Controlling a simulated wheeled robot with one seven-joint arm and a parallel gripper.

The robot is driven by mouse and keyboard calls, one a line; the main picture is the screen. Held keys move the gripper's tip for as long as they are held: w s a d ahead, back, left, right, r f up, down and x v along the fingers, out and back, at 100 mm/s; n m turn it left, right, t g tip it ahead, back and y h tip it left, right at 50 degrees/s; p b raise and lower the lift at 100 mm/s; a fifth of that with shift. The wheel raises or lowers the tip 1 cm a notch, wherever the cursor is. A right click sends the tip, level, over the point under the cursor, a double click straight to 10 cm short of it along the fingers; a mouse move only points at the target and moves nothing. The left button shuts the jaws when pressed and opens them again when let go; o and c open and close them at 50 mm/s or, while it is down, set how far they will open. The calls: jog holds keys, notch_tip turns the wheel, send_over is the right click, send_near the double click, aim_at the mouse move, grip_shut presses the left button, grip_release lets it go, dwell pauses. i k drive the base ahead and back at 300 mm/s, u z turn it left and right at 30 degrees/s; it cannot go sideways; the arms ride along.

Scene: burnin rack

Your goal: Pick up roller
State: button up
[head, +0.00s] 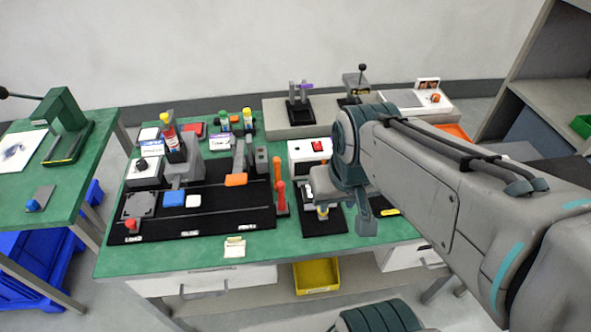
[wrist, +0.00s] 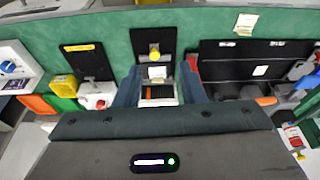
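I cannot tell for certain which thing is the roller. A small yellow-ended piece (head: 322,213) stands on a black mat below my gripper (head: 345,204); its yellow round end also shows in the wrist view (wrist: 154,53). My gripper hangs over the mat, pointing down. In the wrist view my gripper (wrist: 157,90) has its two blue-grey fingers apart, with nothing visibly held. The yellow end lies above the gap between them in the picture. A white part with an orange strip shows between the fingers, below them. My arm hides part of the mat.
Red-handled tools (head: 281,196) stand just left of the mat. A white box with a red switch (head: 317,147) is behind it. A larger black tray (head: 230,218) with fixtures fills the left of the green table. A yellow bin (head: 316,277) is below the table.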

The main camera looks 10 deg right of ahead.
aim_at(282, 208)
jog(key=z, duration=0.1)
jog(key=i, duration=0.2)
jog(key=u, duration=0.55)
jog(key=k, duration=0.5)
jog(key=u, duration=1.65)
jog(key=i, duration=1)
jog(key=z, duration=2.8)
